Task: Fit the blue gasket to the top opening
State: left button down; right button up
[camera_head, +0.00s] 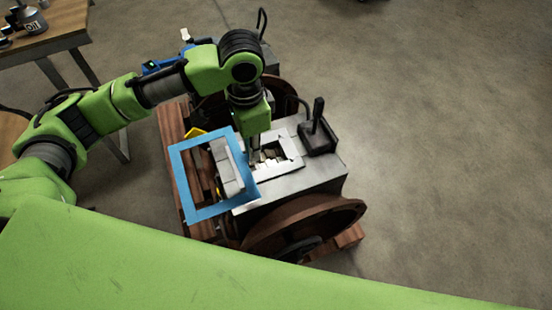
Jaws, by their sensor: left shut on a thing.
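The blue gasket (179,178) is a flat square frame, held over the left side of the engine. My left gripper (254,160) points down and is shut on the gasket's right side. The top opening (274,153) has a pale rectangular rim on the grey engine block (315,178), just right of the gasket. The gasket is beside the opening, not around it. My gripper partly hides the opening's left edge. A grey block-like engine part (227,168) shows through the gasket's frame. My right gripper is not in view.
A black box with an upright lever (318,135) stands right of the opening. A rusty flywheel (300,225) is at the engine's near side. The engine rests on wooden beams (172,128). A table with an oil can (33,20) is at upper left. Floor on the right is clear.

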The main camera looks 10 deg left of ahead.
pick_arm(q)
jog(key=w+d+f+m+b, duration=0.1)
jog(key=f+m, duration=0.5)
jog(key=w+d+f+m+b, duration=0.1)
jog(key=w+f+m+b, duration=0.1)
jog(key=f+m, duration=0.4)
jog(key=w+d+f+m+b, duration=0.1)
jog(key=w+d+f+m, duration=0.1)
jog(key=f+m, duration=0.4)
jog(key=shift+w+f, duration=0.2)
jog(key=shift+f, duration=0.15)
jog(key=shift+s+d, duration=0.2)
jog(key=shift+d+f, duration=0.1)
jog(key=shift+f, duration=0.25)
jog(key=shift+w+a+f, duration=0.3)
jog(key=shift+f, duration=0.15)
jog(key=shift+s+d+r, duration=0.15)
jog(key=shift+d+r, duration=0.05)
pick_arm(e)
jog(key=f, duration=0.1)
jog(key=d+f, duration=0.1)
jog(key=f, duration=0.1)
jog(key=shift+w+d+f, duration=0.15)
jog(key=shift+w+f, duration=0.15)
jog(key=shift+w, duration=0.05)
